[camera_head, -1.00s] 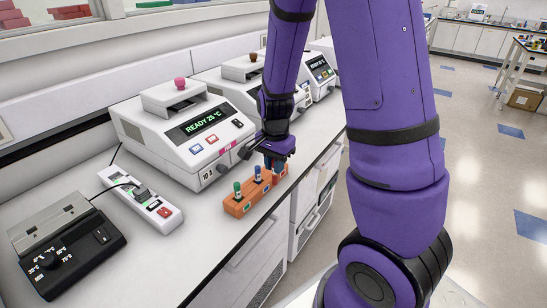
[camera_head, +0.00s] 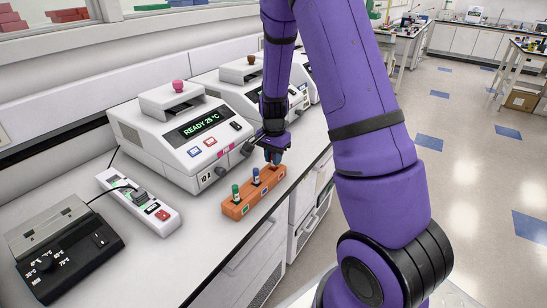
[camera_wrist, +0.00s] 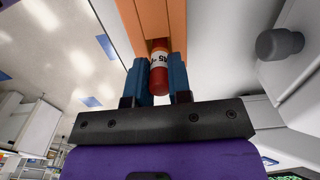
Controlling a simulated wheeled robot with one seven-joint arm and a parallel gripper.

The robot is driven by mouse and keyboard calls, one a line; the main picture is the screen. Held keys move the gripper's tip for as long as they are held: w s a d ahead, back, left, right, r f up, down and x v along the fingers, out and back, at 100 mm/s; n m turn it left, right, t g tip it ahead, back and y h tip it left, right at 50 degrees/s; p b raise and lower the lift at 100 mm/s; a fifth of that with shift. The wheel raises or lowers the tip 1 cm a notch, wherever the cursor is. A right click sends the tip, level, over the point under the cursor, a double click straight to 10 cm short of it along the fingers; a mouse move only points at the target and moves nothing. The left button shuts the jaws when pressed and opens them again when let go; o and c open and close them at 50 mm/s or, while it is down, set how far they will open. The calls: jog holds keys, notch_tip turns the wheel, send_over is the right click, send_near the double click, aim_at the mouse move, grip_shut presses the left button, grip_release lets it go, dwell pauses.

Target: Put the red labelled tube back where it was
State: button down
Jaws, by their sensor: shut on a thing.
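My gripper (camera_head: 274,160) is over the right end of the orange rack (camera_head: 245,206) on the bench. Its blue fingers (camera_wrist: 160,80) are shut on the red tube (camera_wrist: 159,75), which has a white label with dark print. In the wrist view the tube's far end meets the orange rack (camera_wrist: 133,22) at a recess. I cannot tell how deep it sits there. A green-capped tube (camera_head: 235,192) and a blue-capped tube (camera_head: 256,177) stand upright in the rack's other places. The gripper mostly hides the red tube in the head view.
A white thermal cycler (camera_head: 180,140) reading "READY 25 °C" stands just behind the rack, with a grey knob (camera_wrist: 280,43) close by. More cyclers stand farther along. A white power strip (camera_head: 140,203) and a black dial device (camera_head: 62,245) lie left. The bench's front edge is near.

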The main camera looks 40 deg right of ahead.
jog(key=shift+f, duration=0.15)
jog(key=c, duration=1.1)
grip_release()
jog(key=shift+o, duration=0.2)
notch_tip(320, 180, up, 12)
jog(key=s+a+r+n+t, duration=0.3)
jog(key=s+a+r+n, duration=0.35)
jog(key=s+r, duration=0.55)
jog(key=s+a+r+n+t, duration=0.1)
jog(key=s+a+r+n, duration=0.2)
jog(key=s, duration=0.4)
jog(key=s+a+r+n+t, duration=0.1)
jog(key=s+a+r+n, duration=0.2)
jog(key=s, duration=0.4)
jog(key=shift+s+a+r+n, duration=0.25)
jog(key=shift+a+r+n, duration=0.05)
jog(key=shift+r+n, duration=0.4)
